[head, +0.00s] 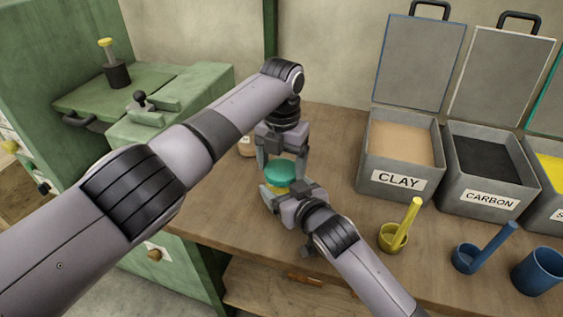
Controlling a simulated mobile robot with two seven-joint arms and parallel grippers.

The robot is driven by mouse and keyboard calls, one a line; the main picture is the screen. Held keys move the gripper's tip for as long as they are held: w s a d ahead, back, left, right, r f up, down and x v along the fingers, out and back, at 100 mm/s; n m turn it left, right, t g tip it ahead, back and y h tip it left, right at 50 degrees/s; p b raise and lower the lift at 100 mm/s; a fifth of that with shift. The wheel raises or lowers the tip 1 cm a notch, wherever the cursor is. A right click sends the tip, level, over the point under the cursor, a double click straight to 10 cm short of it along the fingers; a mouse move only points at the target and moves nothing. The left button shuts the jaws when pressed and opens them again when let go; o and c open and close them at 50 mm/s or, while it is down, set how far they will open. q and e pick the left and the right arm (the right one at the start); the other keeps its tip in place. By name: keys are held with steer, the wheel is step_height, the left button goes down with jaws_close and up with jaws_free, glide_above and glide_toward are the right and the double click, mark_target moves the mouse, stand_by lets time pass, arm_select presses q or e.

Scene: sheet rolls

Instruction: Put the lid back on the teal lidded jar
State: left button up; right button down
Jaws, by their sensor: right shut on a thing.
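The teal piece (281,173) of the lidded jar is near the middle of the head view, with a yellow part (273,188) just below it. I cannot tell the lid from the jar's body, or whether the lid is seated. My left gripper (281,165) points down from above, its fingers apart on either side of the teal piece. Whether they touch it is unclear. My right gripper (277,190) reaches in from the lower right and is shut on the jar, low down. It hides most of the lower part.
Open grey bins labelled CLAY (398,182) and CARBON (487,199) stand at the right. A yellow cup with a handle (393,238), a blue one (466,259) and a blue cup (538,271) stand before them. A pale object (246,148) is partly hidden behind my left arm.

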arm_select(q)
steer(key=shift+o, duration=1.4)
steer(key=shift+r, duration=0.15)
step_height(320, 180, up, 4)
steer(key=shift+r, duration=0.1)
steer(key=shift+c, duration=0.3)
